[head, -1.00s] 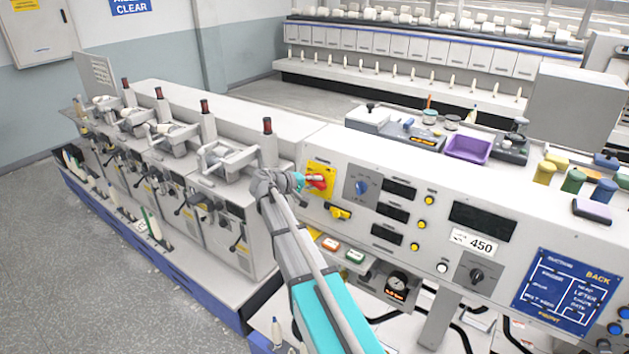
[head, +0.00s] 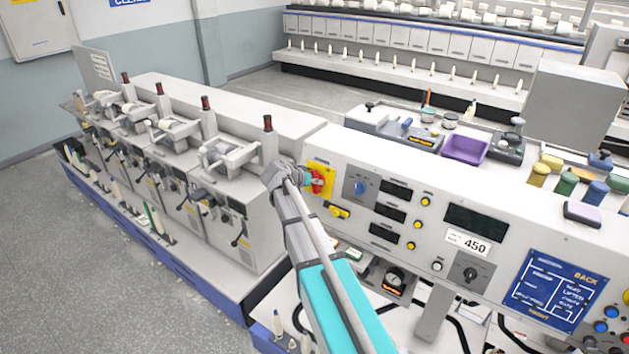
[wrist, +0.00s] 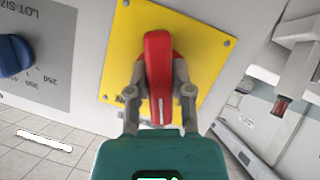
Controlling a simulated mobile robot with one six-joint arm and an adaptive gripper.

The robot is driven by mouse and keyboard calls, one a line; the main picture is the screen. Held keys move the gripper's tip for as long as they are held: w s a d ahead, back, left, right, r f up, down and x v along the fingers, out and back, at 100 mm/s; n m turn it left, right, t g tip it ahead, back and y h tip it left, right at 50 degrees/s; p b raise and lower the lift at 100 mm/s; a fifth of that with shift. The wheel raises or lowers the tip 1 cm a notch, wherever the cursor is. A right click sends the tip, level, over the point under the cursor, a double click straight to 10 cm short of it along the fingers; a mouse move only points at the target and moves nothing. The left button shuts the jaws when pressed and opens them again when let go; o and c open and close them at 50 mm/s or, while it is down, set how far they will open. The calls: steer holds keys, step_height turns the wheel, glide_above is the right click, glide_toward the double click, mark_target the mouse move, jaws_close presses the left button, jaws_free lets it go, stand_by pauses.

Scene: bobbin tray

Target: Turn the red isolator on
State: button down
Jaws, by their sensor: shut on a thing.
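The red isolator (wrist: 157,62) is a red handle on a yellow plate (wrist: 205,55) fixed to the grey machine panel. In the wrist view both fingers of my gripper (wrist: 160,85) are shut on the handle, one on each side. The handle runs along the line of my gripper, and the plate looks tilted there. In the head view the red isolator (head: 318,181) shows at the left end of the panel, with my gripper (head: 308,180) against it from the left. Part of the handle and plate is hidden behind my gripper in that view.
A yellow handle (head: 338,211) sits just below the plate. A blue knob (head: 361,188) is to the right, beside dark displays and yellow buttons. Winding units with dark-red-topped posts (head: 205,104) stand to the left. A purple tray (head: 464,149) lies on top of the machine.

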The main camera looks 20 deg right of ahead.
steer(key=shift+s+f+m+t+y, duration=0.1)
steer(key=shift+m+t+y, duration=0.65)
steer(key=shift+m, duration=0.95)
steer(key=c, duration=0.5)
jaws_free()
